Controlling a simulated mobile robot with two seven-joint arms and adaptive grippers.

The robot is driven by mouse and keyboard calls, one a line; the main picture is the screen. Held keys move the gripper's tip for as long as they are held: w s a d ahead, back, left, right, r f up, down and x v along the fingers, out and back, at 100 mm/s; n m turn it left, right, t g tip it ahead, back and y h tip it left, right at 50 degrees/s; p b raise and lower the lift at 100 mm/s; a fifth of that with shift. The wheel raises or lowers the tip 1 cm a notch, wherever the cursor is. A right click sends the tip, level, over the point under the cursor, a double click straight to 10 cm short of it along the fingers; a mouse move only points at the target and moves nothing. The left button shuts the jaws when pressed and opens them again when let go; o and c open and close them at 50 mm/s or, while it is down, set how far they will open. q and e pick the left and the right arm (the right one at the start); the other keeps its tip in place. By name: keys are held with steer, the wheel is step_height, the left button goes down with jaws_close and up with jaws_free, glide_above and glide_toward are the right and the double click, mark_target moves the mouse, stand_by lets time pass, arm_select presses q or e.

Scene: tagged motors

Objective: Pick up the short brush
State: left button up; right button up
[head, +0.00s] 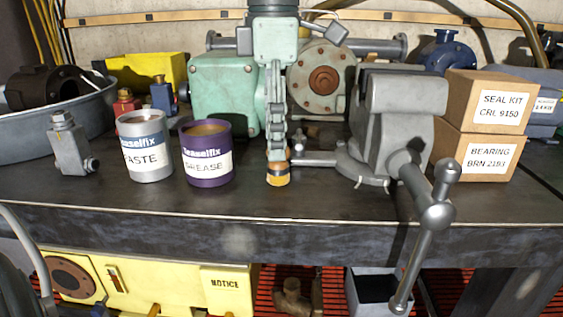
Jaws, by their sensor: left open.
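A small upright object with a yellow-orange body and a dark band, which looks like the short brush (278,177), stands on the dark bench near the front middle. My left gripper (277,155) comes down from the top of the picture, its linked fingers seen nearly edge-on. Its fingertips are at the top of the brush and hide its upper part. The gripper is open; I cannot tell whether a finger touches the brush. My right gripper is not in view.
A purple grease tin (207,166) and a white paste tin (147,160) stand left of the brush. A grey vise (395,125) stands close on the right. A green gearbox (222,90) stands behind. The bench front (240,207) is clear.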

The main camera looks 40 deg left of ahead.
mark_target(278, 164)
arm_select(q)
step_height(278, 164, down, 4)
steer(key=shift+w+d+f, duration=0.1)
steer(key=shift+f, duration=0.15)
steer(key=shift+c, duration=0.3)
steer(key=c, duration=1.2)
